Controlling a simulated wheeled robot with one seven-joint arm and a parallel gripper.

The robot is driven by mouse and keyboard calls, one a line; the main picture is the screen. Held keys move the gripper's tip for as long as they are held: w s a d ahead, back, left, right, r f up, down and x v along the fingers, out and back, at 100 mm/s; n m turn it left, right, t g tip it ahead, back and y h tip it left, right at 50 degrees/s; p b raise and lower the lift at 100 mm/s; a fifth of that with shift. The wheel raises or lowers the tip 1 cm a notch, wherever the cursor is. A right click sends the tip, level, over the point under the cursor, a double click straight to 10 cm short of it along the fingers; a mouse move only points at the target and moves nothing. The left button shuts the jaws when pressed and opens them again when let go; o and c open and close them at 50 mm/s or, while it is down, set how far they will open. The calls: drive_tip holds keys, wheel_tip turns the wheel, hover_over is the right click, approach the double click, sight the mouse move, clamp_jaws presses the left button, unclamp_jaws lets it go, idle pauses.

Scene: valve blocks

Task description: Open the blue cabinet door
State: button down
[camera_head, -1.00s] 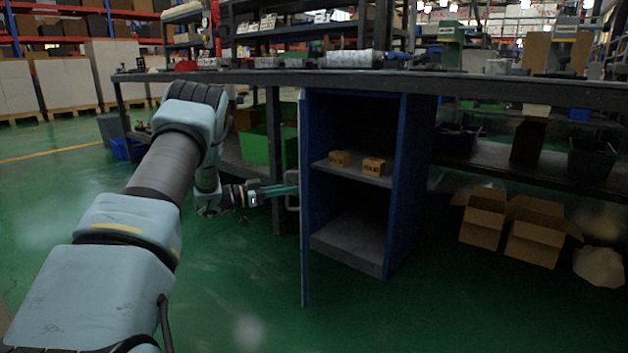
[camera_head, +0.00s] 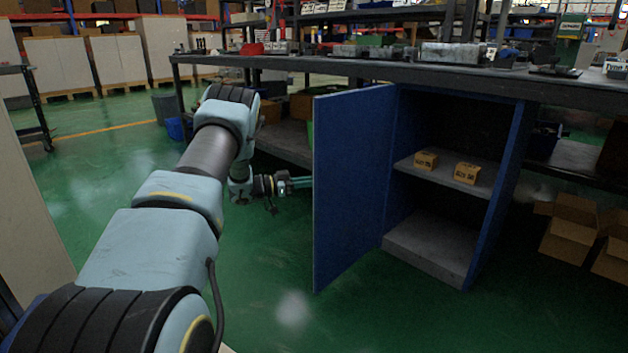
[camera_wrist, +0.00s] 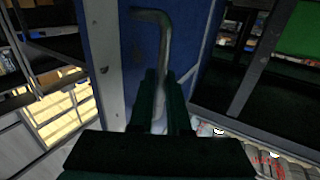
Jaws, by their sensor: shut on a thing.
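The blue cabinet (camera_head: 507,190) stands under the workbench, and its blue door (camera_head: 352,185) is swung wide open toward me. The dark interior and a grey shelf show. My gripper (camera_head: 303,182) is at the outer face of the door, near its free edge. In the wrist view my gripper (camera_wrist: 162,82) is shut on the grey metal handle (camera_wrist: 158,22), which stands out from the blue door face (camera_wrist: 126,75). The handle is hidden behind the door in the head view. Two small orange boxes (camera_head: 426,161) sit on the shelf.
The long dark workbench (camera_head: 390,73) runs above the cabinet with tools on top. Open cardboard boxes (camera_head: 568,232) lie on the floor at the right. A grey bin (camera_head: 167,108) stands at the back left. The green floor before the cabinet is clear.

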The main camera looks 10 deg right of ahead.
drive_tip(key=shift+w, duration=0.2)
drive_tip(key=c, duration=0.9)
unclamp_jaws()
drive_tip(key=shift+a, duration=0.1)
drive_tip(key=a, duration=0.3)
drive_tip(key=a+p, duration=0.1)
drive_tip(key=a, duration=0.3)
drive_tip(key=s+a+p, duration=0.1)
drive_tip(key=a, duration=0.2)
drive_tip(key=shift+a, duration=0.35)
drive_tip(key=shift+w, duration=0.1)
